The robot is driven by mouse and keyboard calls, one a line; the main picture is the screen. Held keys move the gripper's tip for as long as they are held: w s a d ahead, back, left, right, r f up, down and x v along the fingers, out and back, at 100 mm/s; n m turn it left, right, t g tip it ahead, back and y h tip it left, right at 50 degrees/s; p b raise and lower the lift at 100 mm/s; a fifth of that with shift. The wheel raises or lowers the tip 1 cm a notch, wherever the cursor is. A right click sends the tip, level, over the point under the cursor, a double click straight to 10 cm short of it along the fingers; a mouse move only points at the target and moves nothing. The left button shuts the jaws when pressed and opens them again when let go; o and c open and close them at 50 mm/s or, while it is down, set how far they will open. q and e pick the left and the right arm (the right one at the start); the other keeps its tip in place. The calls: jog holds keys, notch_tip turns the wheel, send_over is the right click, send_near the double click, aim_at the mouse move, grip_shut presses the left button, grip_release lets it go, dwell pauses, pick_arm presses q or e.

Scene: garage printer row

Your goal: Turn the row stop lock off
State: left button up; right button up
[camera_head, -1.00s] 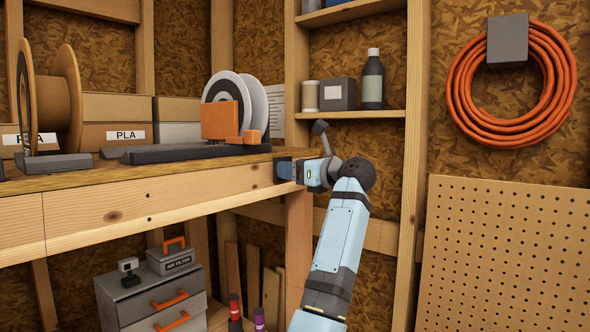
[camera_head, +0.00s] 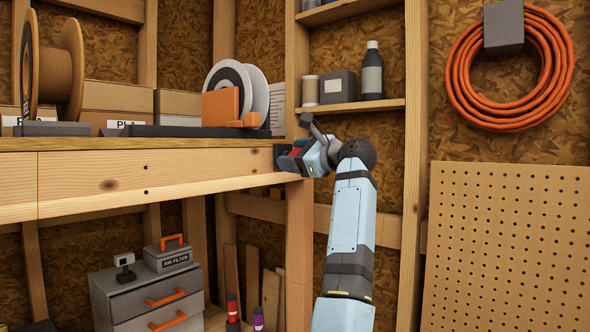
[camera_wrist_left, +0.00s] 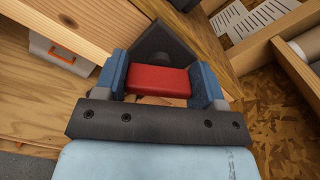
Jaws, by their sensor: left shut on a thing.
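The row stop lock shows in the left wrist view as a red bar-shaped handle (camera_wrist_left: 158,80) in front of a dark grey plate (camera_wrist_left: 160,43) on the bench's wooden end. My left gripper (camera_wrist_left: 162,84) has its two blue fingers on either end of the red handle and is shut on it. The dark plate sits cornerwise to the fingers. In the head view my left gripper (camera_head: 288,158) is at the bench's right front corner, tilted, with a bit of red showing at it. My right gripper is in neither view.
The wooden bench (camera_head: 100,180) runs left, with a printer part with an orange block (camera_head: 221,106) and spools on top. A grey drawer cabinet (camera_head: 150,297) stands below. A shelf post (camera_head: 413,150) and pegboard (camera_head: 508,250) stand to the right.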

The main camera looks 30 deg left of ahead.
pick_arm(q)
jog(key=n+b, duration=0.2)
jog(key=n, duration=0.1)
jog(key=n+b, duration=0.1)
jog(key=shift+s+f+n, duration=0.1)
jog(key=shift+f+n, duration=0.15)
jog(key=shift+n, duration=0.05)
jog(key=n+b, duration=0.1)
jog(key=n, duration=0.1)
jog(key=shift+n, duration=0.3)
jog(key=shift+n+b, duration=0.4)
jog(key=shift+n, duration=0.4)
jog(key=shift+n+b, duration=0.35)
jog(key=shift+n, duration=0.65)
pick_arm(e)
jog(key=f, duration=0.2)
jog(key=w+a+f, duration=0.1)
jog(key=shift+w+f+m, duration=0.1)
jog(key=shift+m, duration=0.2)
pick_arm(q)
jog(key=shift+n, duration=0.3)
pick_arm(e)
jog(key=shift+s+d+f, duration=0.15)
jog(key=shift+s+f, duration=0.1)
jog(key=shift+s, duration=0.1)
